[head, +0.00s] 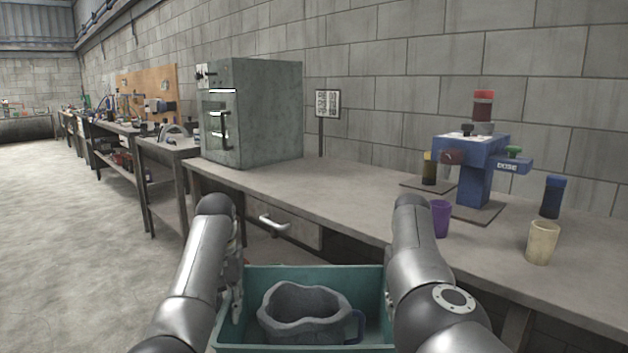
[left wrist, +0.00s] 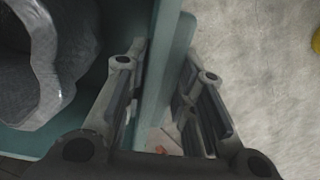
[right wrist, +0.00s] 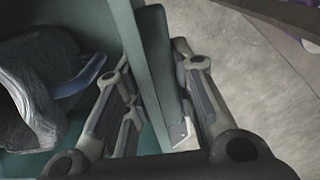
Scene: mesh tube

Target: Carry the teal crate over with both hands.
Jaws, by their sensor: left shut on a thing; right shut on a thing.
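The teal crate (head: 305,272) is held in front of me, below the level of the bench top, between my two arms. A grey, wavy-rimmed vessel (head: 303,312) sits inside it, with a blue handle-like part (head: 358,325) at its right. My left gripper (head: 236,300) is at the crate's left side; in the left wrist view its fingers (left wrist: 158,95) straddle the teal wall. My right gripper is mostly hidden behind its arm in the head view; in the right wrist view its fingers (right wrist: 160,95) straddle the opposite wall.
A long workbench (head: 350,185) runs along the block wall ahead and right. It carries a grey-green oven-like cabinet (head: 255,110), a blue machine (head: 475,165), a purple cup (head: 440,218), a beige cup (head: 542,242) and a dark blue cylinder (head: 552,197). Open floor (head: 80,240) lies left.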

